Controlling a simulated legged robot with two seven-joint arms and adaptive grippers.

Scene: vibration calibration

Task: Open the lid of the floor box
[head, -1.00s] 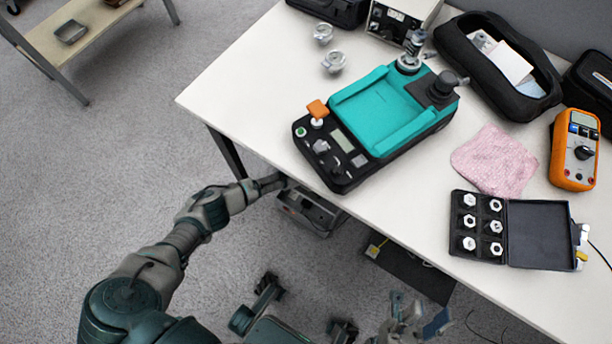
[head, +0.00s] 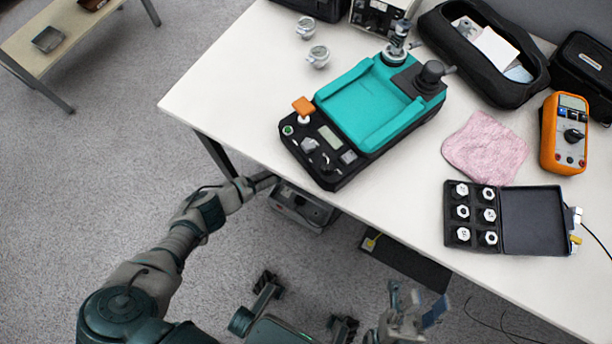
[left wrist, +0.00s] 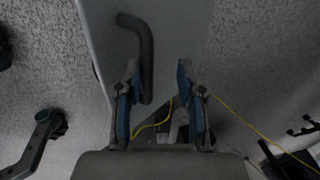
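A grey box (head: 300,207) stands on the floor under the table's front edge and is partly hidden by the tabletop; it seems to be the floor box. In the left wrist view a flat grey panel (left wrist: 175,35), seemingly its lid, carries a black bent handle (left wrist: 145,55). My left gripper (left wrist: 158,75) is open, its blue-padded fingers apart. The handle's lower end lies between the fingertips, close to the left finger; contact cannot be told. In the head view that gripper is mostly hidden at the table edge. My right gripper (head: 408,300) is open and empty at the bottom.
The white table (head: 240,90) overhangs the box. It bears a teal device (head: 370,105), an open black case of nuts (head: 535,220), a pink cloth (head: 485,148) and an orange multimeter (head: 564,135). A black flat thing (head: 410,262) lies on the floor to the right.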

